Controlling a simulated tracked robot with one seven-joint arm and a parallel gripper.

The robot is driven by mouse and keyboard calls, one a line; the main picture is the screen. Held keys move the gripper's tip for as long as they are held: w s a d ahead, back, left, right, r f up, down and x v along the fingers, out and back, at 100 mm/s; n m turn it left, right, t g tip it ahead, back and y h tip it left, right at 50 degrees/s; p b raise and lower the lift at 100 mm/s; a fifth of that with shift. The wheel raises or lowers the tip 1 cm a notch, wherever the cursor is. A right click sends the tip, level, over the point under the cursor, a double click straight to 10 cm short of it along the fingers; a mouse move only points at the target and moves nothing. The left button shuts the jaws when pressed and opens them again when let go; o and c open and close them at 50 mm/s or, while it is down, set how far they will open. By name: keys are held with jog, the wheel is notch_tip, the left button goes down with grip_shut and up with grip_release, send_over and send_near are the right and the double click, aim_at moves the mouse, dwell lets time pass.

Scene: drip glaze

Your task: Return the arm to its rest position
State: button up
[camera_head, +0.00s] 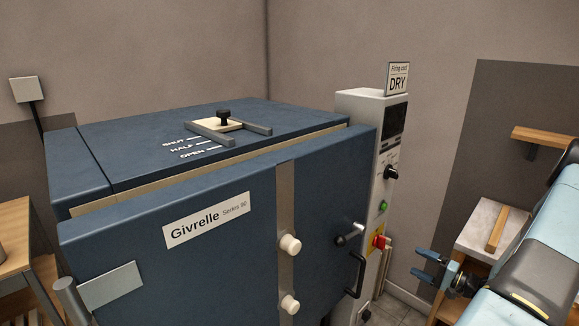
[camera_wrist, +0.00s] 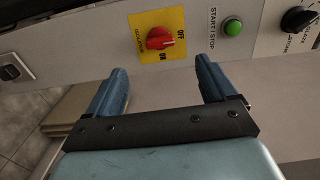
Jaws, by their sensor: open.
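My gripper (camera_head: 421,264) is open and empty at the right of the head view, in front of the control column's lower part and apart from it. My light-blue arm reaches in from the right edge. In the wrist view, the two blue fingers of my gripper (camera_wrist: 160,68) are spread wide with nothing between them. A red rotary switch (camera_wrist: 160,39) on a yellow plate lies beyond the fingertips, with a green START/STOP button (camera_wrist: 232,27) and a black knob (camera_wrist: 298,19) to its right.
The blue Givrelle kiln (camera_head: 120,265) fills the left and middle. Its top carries a black-knobbed slider (camera_head: 223,119) between rails. A pale-topped stand (camera_head: 482,228) is beside my arm; a wooden shelf (camera_head: 545,138) is above.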

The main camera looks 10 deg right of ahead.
jog(key=s+a+r+n+g+h, duration=0.15)
jog(key=a+r+n+g, duration=0.35)
jog(key=a+r, duration=0.6)
jog(key=s+a+r+n+g+h, duration=0.1)
jog(key=s+a+r+n+g, duration=0.2)
jog(key=a+r+g, duration=0.65)
jog(key=s+a+r+n+t+h, duration=0.1)
jog(key=s+a+r+t+h, duration=0.2)
jog(key=s+r, duration=0.6)
jog(key=s+a+r+n+t+h, duration=0.1)
jog(key=s+a+r+t+h, duration=0.2)
jog(key=s+r+h, duration=0.3)
jog(key=s+a+r, duration=0.1)
jog(key=s+r, duration=0.2)
jog(key=r, duration=0.2)
jog(key=shift+s+a, duration=0.25)
jog(key=shift+s, duration=0.1)
